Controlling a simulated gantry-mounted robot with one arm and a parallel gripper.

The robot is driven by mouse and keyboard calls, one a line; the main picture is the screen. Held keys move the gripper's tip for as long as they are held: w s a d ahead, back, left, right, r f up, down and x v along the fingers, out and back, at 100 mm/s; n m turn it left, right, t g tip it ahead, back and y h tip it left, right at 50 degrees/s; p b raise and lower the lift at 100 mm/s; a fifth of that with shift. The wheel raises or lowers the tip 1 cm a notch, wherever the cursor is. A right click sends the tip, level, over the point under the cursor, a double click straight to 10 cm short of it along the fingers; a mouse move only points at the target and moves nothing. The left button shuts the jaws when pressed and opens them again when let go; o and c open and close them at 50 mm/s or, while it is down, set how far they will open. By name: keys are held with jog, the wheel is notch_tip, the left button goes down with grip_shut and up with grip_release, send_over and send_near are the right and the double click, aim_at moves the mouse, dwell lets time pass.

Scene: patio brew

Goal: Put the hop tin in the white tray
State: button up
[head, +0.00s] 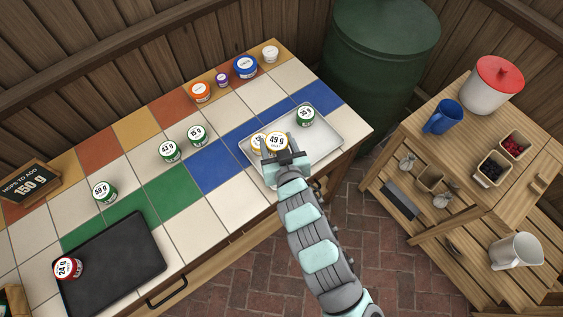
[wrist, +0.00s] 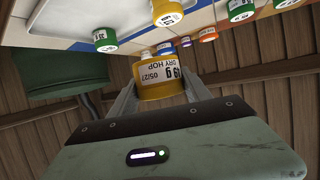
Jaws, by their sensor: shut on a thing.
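My gripper (head: 279,154) is shut on a yellow hop tin (head: 277,140) with a white lid marked 49 g. In the wrist view the held tin (wrist: 160,82) sits between the fingers, its label reading DRY HOP. In the head view it is over the white tray (head: 329,127); I cannot tell whether its base touches. A second yellow tin (head: 257,141) is just left of it, partly hidden. A green tin (head: 305,117) marked 35 g stands in the tray's upper right.
Green tins (head: 169,151) and a black tray (head: 111,262) with a red tin (head: 68,268) are to the left. An orange tin (head: 201,92) and other small tins line the back. A sign (head: 30,186) reads 150 g. A dark green barrel (head: 380,50) stands behind; a wooden cart (head: 440,150) is right.

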notch_tip(320, 180, down, 13)
jog(key=b, duration=0.2)
jog(key=shift+b, duration=0.35)
jog(key=shift+f, duration=0.2)
jog(key=o, duration=1.4)
